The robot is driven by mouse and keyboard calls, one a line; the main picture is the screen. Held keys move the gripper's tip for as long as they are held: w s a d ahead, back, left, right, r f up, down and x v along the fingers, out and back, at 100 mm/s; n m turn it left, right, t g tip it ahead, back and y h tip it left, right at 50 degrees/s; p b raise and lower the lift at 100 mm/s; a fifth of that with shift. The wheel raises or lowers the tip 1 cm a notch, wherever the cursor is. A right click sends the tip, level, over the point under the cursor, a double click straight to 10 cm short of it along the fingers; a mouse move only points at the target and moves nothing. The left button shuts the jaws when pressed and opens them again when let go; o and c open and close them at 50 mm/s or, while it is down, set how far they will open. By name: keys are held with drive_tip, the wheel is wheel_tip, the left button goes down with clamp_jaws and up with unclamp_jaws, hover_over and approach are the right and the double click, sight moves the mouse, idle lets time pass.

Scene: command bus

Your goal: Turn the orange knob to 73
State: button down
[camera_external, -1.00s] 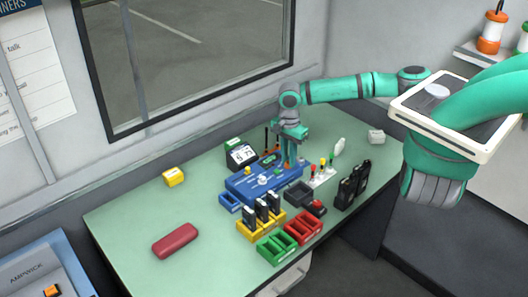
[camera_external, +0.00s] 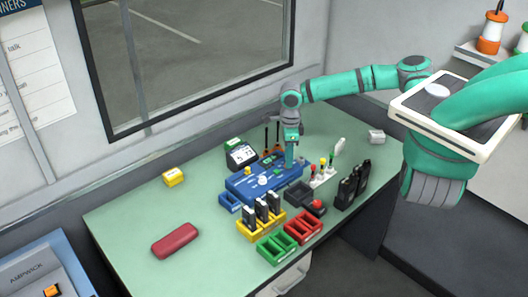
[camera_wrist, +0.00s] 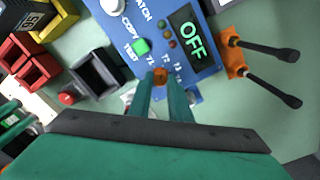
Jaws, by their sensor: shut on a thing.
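The orange knob (camera_wrist: 160,74) shows in the wrist view at the edge of the blue console (camera_wrist: 185,75), between my fingertips. My gripper (camera_wrist: 161,82) is shut on it, with green fingers to either side that hide part of it. In the external view my gripper (camera_external: 290,163) points down at the right end of the blue console (camera_external: 250,185). The knob is hidden there. The console's small display (camera_wrist: 192,41) reads OFF in green. The knob's pointer and scale cannot be made out.
A black device with a white screen (camera_external: 241,156) stands behind the console. Two black antennas (camera_wrist: 265,50) on an orange base are close to it. A dark grey bin (camera_wrist: 98,75), a red button (camera_wrist: 67,99) and black radios (camera_external: 352,185) are nearby. The table's left side is mostly clear.

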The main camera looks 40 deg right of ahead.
drive_tip(key=m, duration=0.4)
drive_tip(key=shift+m, duration=2.2)
drive_tip(key=c, duration=1.6)
unclamp_jaws()
drive_tip(key=shift+c, duration=0.2)
wheel_tip(320, 180, up, 11)
drive_tip(key=shift+d, duration=0.15)
drive_tip(key=shift+f, duration=0.1)
